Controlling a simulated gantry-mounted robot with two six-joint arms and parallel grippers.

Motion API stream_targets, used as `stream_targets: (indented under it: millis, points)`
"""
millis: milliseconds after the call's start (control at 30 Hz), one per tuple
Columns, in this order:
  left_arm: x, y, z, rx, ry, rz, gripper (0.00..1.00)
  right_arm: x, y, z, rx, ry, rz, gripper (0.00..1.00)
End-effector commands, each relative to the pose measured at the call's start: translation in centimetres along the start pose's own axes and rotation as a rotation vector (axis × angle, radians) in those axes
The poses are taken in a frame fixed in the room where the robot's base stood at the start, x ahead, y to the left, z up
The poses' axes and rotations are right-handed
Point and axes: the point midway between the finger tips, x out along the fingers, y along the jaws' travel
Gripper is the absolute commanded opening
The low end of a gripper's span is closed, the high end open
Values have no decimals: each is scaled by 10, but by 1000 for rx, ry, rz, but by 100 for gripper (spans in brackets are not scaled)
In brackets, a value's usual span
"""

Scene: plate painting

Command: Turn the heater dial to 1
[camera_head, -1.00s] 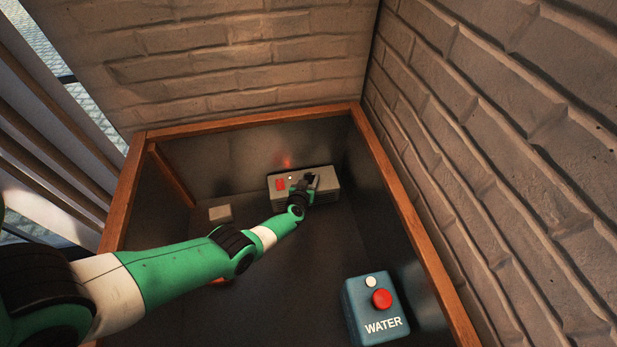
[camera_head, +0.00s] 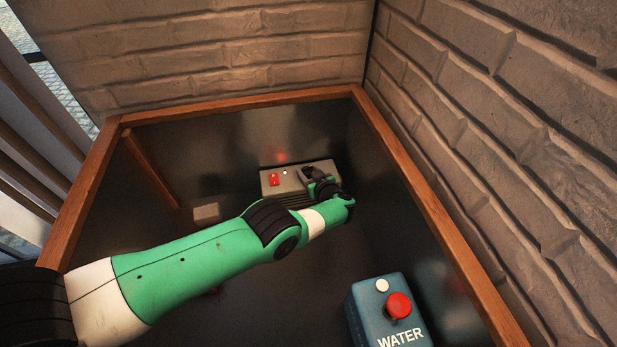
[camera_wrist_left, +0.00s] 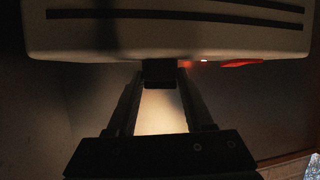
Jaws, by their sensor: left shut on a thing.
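The heater (camera_head: 291,185) is a pale box low at the back of the dark wood-edged bin, with a red switch (camera_head: 273,180) and a small white light (camera_head: 285,173) on its left part. My left gripper (camera_head: 312,176) is at the heater's right part, shut on the dark dial. In the left wrist view the dial (camera_wrist_left: 160,73) sits between the two fingertips, against the heater body (camera_wrist_left: 120,38). The dial's markings are hidden or too small to read. My right gripper is not in view.
A blue WATER box (camera_head: 366,306) with a red button (camera_head: 398,306) stands at front right. A small pale block (camera_head: 206,211) lies left of the heater. Wooden edges (camera_head: 440,215) frame the bin, with brick walls behind and to the right.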

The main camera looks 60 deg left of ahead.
Motion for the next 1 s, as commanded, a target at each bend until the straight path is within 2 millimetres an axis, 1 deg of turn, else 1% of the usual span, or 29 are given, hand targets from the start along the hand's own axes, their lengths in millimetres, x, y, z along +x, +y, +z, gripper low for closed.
stream_targets:
  millis: [400,433,500,567,867,967,1000]
  points:
    - [0,-1,1,-4,-3,-8,0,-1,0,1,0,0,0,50]
    - [0,-1,1,-4,-3,-8,57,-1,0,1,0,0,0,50]
    - [0,-1,1,-4,-3,-8,70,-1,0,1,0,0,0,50]
    - [0,-1,0,-3,-2,-8,79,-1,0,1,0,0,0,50]
    - [-2,0,-1,-2,-1,-6,79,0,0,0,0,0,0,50]
    - [-12,1,-4,0,-2,-4,79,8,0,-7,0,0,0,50]
    - [-18,1,-5,0,-3,-3,79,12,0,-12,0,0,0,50]
